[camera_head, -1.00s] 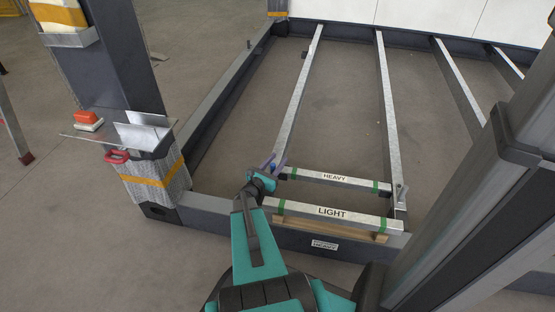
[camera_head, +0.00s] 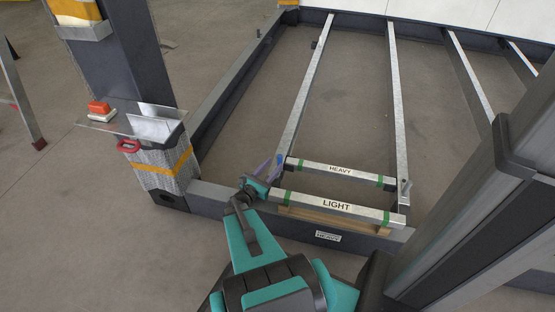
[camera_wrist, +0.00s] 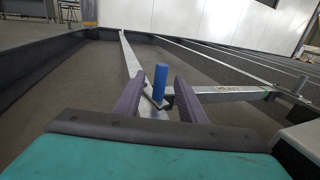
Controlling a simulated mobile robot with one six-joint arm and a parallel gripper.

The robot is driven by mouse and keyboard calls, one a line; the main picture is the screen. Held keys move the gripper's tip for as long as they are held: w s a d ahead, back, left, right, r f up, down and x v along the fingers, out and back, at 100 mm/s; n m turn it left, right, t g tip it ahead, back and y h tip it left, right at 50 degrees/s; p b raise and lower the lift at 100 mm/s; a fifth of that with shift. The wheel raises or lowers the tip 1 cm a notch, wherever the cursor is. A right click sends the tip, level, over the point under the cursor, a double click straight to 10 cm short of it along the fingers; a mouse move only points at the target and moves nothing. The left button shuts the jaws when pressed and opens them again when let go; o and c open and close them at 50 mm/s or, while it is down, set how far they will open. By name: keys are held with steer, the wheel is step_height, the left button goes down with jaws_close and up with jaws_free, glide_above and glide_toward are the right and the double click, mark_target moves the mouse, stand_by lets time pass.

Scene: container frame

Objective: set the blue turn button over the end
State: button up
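The blue turn button (camera_wrist: 160,82) shows in the wrist view as an upright blue peg on a small metal plate, at the corner where a long steel bar meets the left end of a cross bar. In the head view only a bit of blue (camera_head: 280,159) shows beside the fingers. My gripper (camera_wrist: 160,84) is open, with one purple finger on each side of the peg and gaps visible. In the head view my gripper (camera_head: 269,169) is at the left end of the HEAVY bar (camera_head: 340,171). The plate's underside is hidden.
The LIGHT bar (camera_head: 336,203) lies nearer, above a wooden strip (camera_head: 335,221). A metal tab (camera_head: 405,189) stands at the right end. A grey post (camera_head: 490,200) rises at right; a corner post with a clear shelf (camera_head: 130,122) stands at left.

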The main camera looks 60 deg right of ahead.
steer(key=shift+w+a+p, duration=0.15)
steer(key=shift+a+p, duration=0.05)
steer(key=shift+a, duration=0.85)
steer(key=shift+w+a+p, duration=0.15)
steer(key=shift+a+p, duration=0.05)
steer(key=shift+a, duration=0.8)
